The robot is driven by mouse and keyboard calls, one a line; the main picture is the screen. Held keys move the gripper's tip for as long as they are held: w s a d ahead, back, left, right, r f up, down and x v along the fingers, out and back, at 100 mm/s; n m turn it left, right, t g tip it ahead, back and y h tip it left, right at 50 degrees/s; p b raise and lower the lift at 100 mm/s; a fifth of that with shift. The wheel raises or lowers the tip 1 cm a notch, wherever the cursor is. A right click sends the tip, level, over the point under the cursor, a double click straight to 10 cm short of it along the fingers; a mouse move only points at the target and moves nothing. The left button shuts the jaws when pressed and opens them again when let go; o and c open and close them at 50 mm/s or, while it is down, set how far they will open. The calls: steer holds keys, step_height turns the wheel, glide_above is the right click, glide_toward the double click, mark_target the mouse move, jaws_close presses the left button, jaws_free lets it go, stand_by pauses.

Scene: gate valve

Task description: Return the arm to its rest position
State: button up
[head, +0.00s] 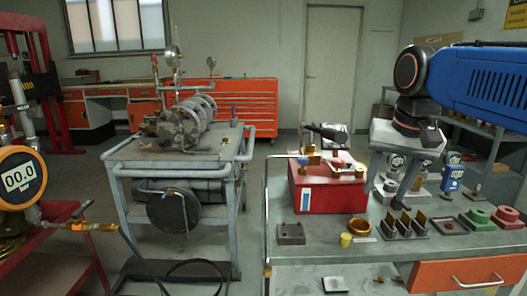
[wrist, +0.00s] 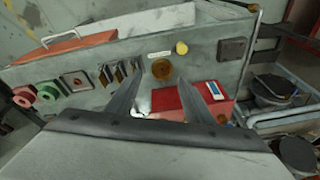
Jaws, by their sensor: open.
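My gripper (head: 395,188) hangs from my blue arm at the right of the head view, pointing down over the bench. In the wrist view my gripper (wrist: 161,78) has its two grey fingers spread apart with nothing between them. The red box (head: 328,190) with brass valve fittings (head: 322,160) on top stands on the bench, left of my gripper. The red box (wrist: 190,102) also shows in the wrist view, partly hidden behind one finger. No contact between my gripper and anything shows.
The grey bench (head: 310,250) holds a brass ring (head: 359,228), a yellow cap (head: 345,240), upright brass plates (head: 404,222), green (head: 478,219) and red (head: 506,214) blocks. A pump cart (head: 190,150) stands left, a gauge (head: 18,183) far left. Open floor lies between cart and bench.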

steer(key=s+d+f+n+t, duration=0.1)
steer(key=s+f, duration=0.6)
steer(key=f, duration=0.3)
steer(key=s+d+f+n+t, duration=0.1)
steer(key=s+f+n, duration=0.1)
steer(key=s+f, duration=0.5)
step_height(320, 180, down, 4)
steer(key=shift+r+n, duration=0.15)
steer(key=shift+n, duration=0.15)
